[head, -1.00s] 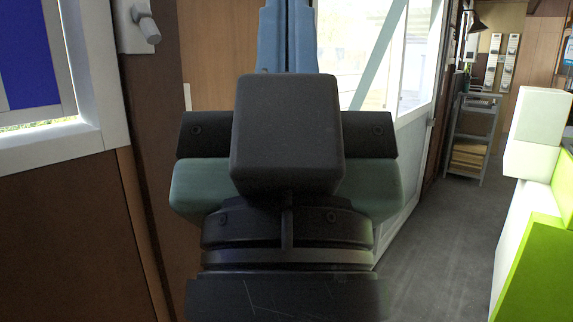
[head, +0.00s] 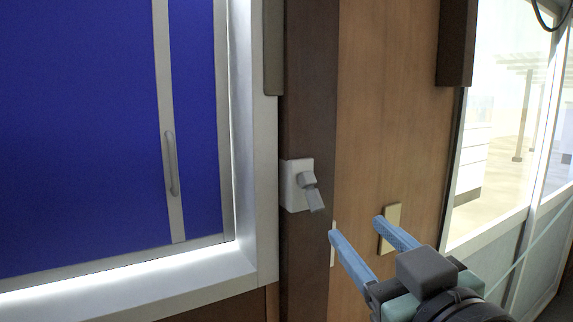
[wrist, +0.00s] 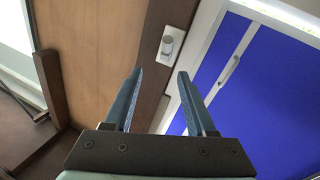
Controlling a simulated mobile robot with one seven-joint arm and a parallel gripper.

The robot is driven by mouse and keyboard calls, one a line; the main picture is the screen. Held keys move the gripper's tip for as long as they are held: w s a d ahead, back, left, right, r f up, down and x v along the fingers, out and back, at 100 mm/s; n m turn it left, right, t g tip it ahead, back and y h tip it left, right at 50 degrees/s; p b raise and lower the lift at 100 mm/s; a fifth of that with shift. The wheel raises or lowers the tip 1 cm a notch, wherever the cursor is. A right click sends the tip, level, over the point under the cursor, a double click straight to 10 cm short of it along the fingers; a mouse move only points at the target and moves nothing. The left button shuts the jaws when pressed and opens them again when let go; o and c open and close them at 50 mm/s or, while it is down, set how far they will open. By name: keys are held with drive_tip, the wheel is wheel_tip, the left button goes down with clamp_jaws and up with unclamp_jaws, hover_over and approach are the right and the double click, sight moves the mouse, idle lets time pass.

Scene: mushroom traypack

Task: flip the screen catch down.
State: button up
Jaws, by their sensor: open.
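The screen catch (head: 297,186) is a small white plate with a grey lever (head: 315,198) on the dark brown post beside the window. Its lever sticks out and slants down to the right in the head view; I cannot tell its exact setting. The catch also shows in the wrist view (wrist: 172,42), beyond and between the fingertips. My gripper (head: 357,230) has two blue fingers, spread apart and empty. In the head view it is to the right of the catch and a little lower, apart from it. The fingers also show in the wrist view (wrist: 160,74).
A blue window screen (head: 80,130) with a grey handle (head: 171,165) fills the left, inside a white frame (head: 257,180). A beige plate (head: 390,226) is on the wood panel behind my gripper. Glazed windows (head: 500,120) stand at the right.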

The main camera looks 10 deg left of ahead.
sight(316, 202)
drive_tip(key=shift+n+g+y, duration=0.3)
drive_tip(key=shift+g, duration=0.1)
drive_tip(key=p+x, duration=0.5)
drive_tip(key=x, duration=0.7)
drive_tip(key=shift+s+a+f, duration=0.1)
drive_tip(key=shift+a, duration=0.1)
drive_tip(key=shift+w+a+f+p, duration=0.15)
drive_tip(key=shift+w+a+p, duration=0.05)
drive_tip(key=shift+w+p, duration=0.25)
clamp_jaws()
